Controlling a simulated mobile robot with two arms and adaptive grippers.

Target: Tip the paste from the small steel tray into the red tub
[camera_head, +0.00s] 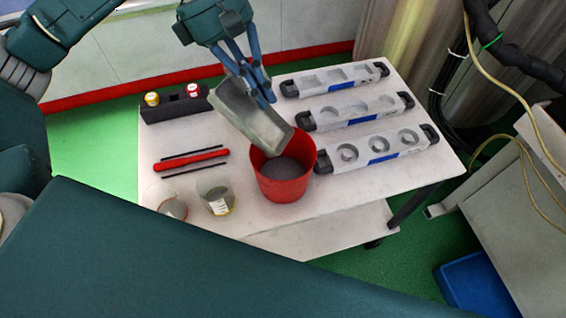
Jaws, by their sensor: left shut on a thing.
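The small steel tray (250,117) is steeply tilted, its lower end over the rim of the red tub (284,188). My left gripper (266,96) is shut on the tray's upper right side. The red tub stands upright on the white table and holds grey paste (283,169). The tray's inside looks greyish, and I cannot tell how much paste is in it. Whether the tray touches the tub's rim is unclear. My right gripper is not in view.
Several white moulds with black end grips, such as the nearest one (376,150), lie right of the tub. Two cups (216,197) stand at the front left. A red tool (190,160) and a black holder (175,107) with small jars lie left on the white table (330,205).

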